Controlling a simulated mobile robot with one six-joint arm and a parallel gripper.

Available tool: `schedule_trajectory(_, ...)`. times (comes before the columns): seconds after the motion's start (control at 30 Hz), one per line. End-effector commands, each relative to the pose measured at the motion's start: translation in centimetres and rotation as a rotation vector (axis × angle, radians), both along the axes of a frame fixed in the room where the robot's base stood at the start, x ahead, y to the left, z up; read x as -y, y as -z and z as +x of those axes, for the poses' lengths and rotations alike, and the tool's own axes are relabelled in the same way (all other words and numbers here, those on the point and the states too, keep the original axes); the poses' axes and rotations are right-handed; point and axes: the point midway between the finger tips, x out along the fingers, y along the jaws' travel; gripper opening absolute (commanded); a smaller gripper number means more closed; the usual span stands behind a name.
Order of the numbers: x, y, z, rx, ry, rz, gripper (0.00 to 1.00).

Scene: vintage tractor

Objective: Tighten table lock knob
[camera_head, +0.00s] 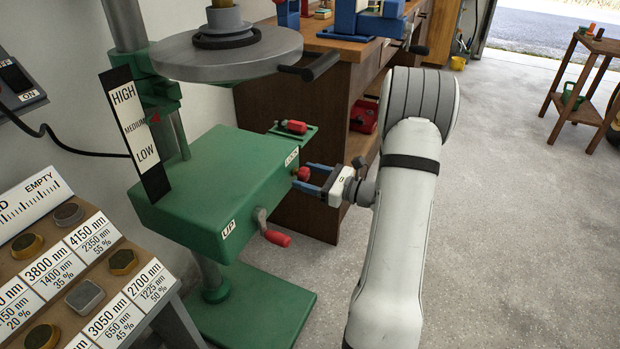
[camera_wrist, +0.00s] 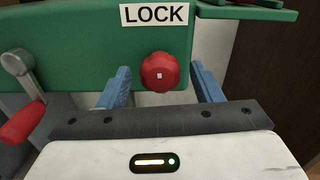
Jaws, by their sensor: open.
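The red lock knob (camera_wrist: 160,73) sits on the front face of the green table housing, below the LOCK label (camera_wrist: 157,14). The knob also shows in the head view (camera_head: 302,173). My gripper (camera_wrist: 165,85) is open, with one blue finger on each side of the knob in the wrist view. The fingers appear apart from the knob, with a gap on each side. In the head view my gripper (camera_head: 314,180) is level with the housing's right face, close to the knob. How far the fingertips reach past the knob is hard to tell.
A crank with a red handle (camera_head: 275,238) sticks out beside the UP label, left of my gripper. A small green shelf with a red item (camera_head: 291,127) juts out above. A wooden workbench (camera_head: 305,110) stands behind. Open floor (camera_head: 500,200) lies to the right.

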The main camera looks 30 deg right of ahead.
Motion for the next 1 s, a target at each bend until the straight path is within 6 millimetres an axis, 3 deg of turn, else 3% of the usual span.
schedule_trajectory(0.07,0.03,-0.01,-0.01,0.000,0.000,0.000,0.59)
schedule_trajectory(0.63,0.10,0.02,-0.09,-0.001,0.001,-0.001,0.14)
schedule_trajectory(1.0,0.09,-0.31,-0.15,-0.049,0.000,0.058,0.14)
